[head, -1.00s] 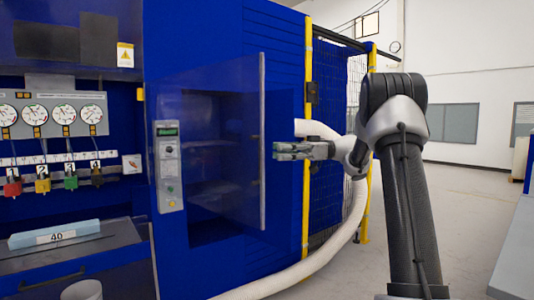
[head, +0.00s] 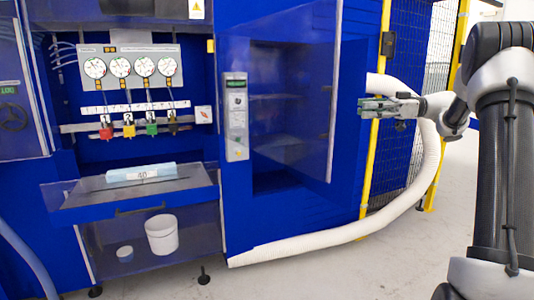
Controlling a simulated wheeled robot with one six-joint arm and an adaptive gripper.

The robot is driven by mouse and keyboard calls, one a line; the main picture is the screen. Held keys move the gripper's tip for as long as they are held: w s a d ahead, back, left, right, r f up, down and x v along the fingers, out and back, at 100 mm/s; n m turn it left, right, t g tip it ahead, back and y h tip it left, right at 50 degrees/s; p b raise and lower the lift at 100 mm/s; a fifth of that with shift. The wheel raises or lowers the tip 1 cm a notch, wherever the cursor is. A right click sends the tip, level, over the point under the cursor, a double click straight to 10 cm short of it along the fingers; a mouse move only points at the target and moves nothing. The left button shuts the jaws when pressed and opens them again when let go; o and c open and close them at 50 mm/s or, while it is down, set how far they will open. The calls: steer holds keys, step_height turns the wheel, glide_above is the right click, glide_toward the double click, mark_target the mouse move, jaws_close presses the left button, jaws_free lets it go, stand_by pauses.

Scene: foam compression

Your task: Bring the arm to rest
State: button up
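My arm (head: 496,165) stands at the right edge of the head view, its upper part bent over toward the left. My gripper (head: 363,108) points left at mid height, in front of the blue machine's right side and the yellow post. Nothing shows held at its fingertips. The fingers are small and seen from the side, so I cannot tell whether they are open or shut. It appears clear of the machine, though the distance is hard to judge.
A clear door panel (head: 291,90) is left of my gripper. A white hose (head: 330,235) curves behind and below it. A shelf (head: 95,205) holds a pale blue block marked 40 (head: 142,172). A white bucket (head: 162,235) stands below. Floor at lower middle is clear.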

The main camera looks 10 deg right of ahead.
steer(key=w+d+f+m+t+h, duration=0.35)
steer(key=w+d+t+h, duration=0.2)
steer(key=d, duration=0.25)
steer(key=w+d+f+m+t+h, duration=0.3)
steer(key=w+d+m+t+h, duration=0.2)
steer(key=w+d+h, duration=0.15)
steer(key=s+d+f+m+g+h, duration=0.3)
steer(key=s+d+m+h, duration=0.3)
steer(key=s+d+h, duration=0.3)
steer(key=s+a+f+m+g, duration=0.25)
steer(key=s+a+g, duration=0.2)
steer(key=s, duration=0.75)
steer(key=s+a+f+m+g, duration=0.1)
steer(key=s+a+f+g, duration=0.3)
steer(key=s, duration=0.9)
steer(key=s+a+r+n+t+y, duration=0.1)
steer(key=s+a+y, duration=0.3)
steer(key=s+a, duration=1)
steer(key=a+r, duration=0.1)
steer(key=a, duration=0.3)
steer(key=shift+t, duration=0.4)
